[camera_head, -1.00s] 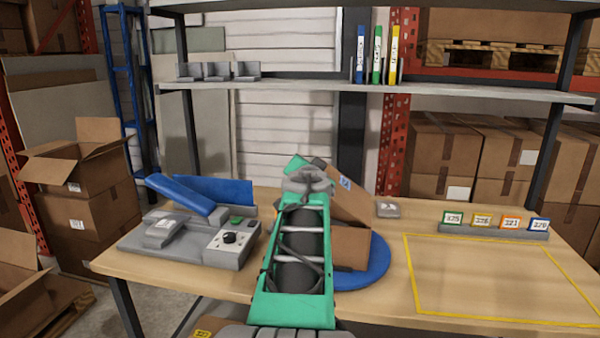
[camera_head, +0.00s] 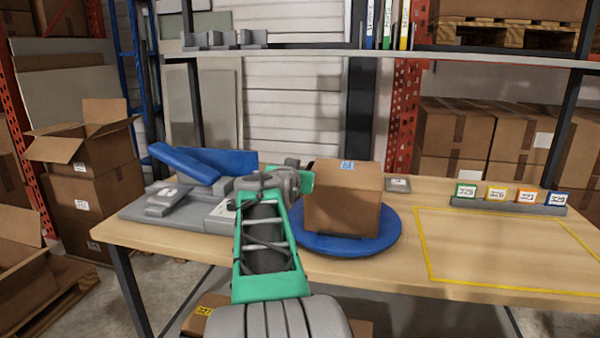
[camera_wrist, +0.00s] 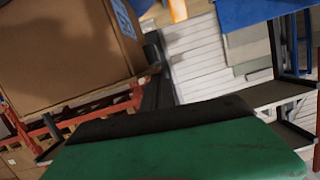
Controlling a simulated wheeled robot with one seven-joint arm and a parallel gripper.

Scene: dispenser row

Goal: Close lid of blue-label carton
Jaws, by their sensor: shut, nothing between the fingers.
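The brown carton (camera_head: 343,205) stands on a round blue turntable (camera_head: 378,236) at the middle of the table. A small blue label (camera_head: 347,165) shows on its top. The top looks flat and down, with no flap standing up. In the wrist view the carton (camera_wrist: 60,50) fills the upper left, with its blue label (camera_wrist: 123,18) at its edge. My gripper (camera_head: 306,181) is at the carton's upper left side, shut and empty. Its fingertips are hard to make out, and I cannot tell whether it touches the carton.
A grey device with a blue angled trough (camera_head: 205,165) stands left of my arm. A small grey block (camera_head: 398,185) lies behind the turntable. Numbered coloured tags (camera_head: 510,195) stand in a row at the right. The yellow-outlined area (camera_head: 500,250) is clear.

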